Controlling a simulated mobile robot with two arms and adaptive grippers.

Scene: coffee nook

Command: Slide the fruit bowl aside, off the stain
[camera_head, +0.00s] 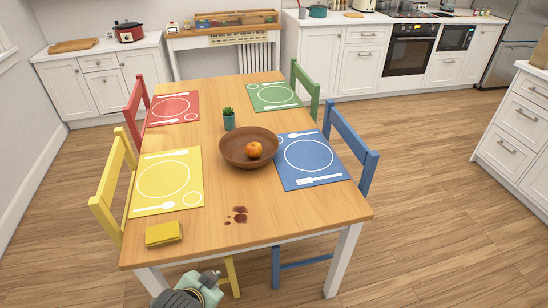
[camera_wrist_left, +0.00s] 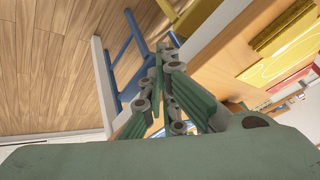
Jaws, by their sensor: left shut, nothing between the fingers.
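My left gripper (camera_wrist_left: 163,62) is shut and empty in the left wrist view, near the table's front edge. In the head view, part of my left arm shows at the bottom, beyond the table's near edge and well away from the bowl. My right gripper is not in view.
A yellow cloth or sponge (camera_head: 163,234) lies at the table's near left corner. The blue placemat (camera_head: 325,173) is close to the bowl's right; the yellow placemat (camera_head: 147,192) is left. A potted plant (camera_head: 229,122) stands just behind the bowl. The near right tabletop is clear.

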